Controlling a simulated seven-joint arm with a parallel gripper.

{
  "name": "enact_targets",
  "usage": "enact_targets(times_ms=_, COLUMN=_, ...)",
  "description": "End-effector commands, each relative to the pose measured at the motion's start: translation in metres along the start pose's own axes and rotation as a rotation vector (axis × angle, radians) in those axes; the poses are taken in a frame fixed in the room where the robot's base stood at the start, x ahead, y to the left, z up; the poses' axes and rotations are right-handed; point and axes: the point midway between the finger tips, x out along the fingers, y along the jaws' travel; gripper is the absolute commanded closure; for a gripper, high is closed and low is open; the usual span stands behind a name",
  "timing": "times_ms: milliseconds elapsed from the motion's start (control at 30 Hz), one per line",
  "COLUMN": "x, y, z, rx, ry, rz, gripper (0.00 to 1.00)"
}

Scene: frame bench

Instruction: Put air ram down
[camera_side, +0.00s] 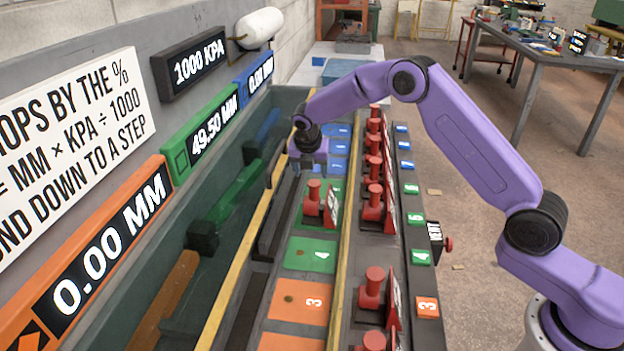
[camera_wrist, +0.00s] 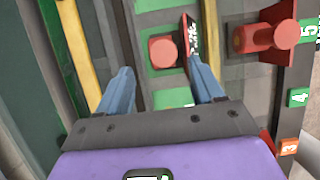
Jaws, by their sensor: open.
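My gripper (camera_side: 307,168) is open and empty, a little above and behind this ram in the side view. Its two blue-grey fingers (camera_wrist: 160,78) are spread apart in the wrist view. I see no contact with the ram.
Several more red rams (camera_side: 373,205) stand in a rack right of the yellow rail (camera_side: 340,270). Orange pads (camera_side: 300,299) nearer the camera are bare. The green display (camera_side: 213,131) reads 49.50 MM, the orange one (camera_side: 110,250) 0.00 MM, and the black sign (camera_side: 188,63) 1000 KPA.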

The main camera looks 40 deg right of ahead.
Motion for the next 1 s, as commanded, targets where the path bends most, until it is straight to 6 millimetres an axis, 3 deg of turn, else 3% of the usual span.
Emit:
enact_targets(times_ms=100, x=-0.023, y=0.001, z=0.0, rx=-0.002, ry=-0.001, rz=0.003, gripper=0.33)
enact_targets(times_ms=300, x=-0.045, y=0.001, z=-0.001, rx=-0.002, ry=0.0, rz=0.0, gripper=0.33)
enact_targets(times_ms=667, x=-0.055, y=0.0, z=-0.004, rx=0.011, ry=0.004, rz=0.004, gripper=0.33)
enact_targets(times_ms=833, x=-0.084, y=-0.005, z=-0.031, rx=0.113, ry=0.037, rz=0.026, gripper=0.33)
enact_targets(times_ms=1000, x=-0.127, y=-0.027, z=-0.079, rx=0.294, ry=0.101, rz=0.045, gripper=0.33)
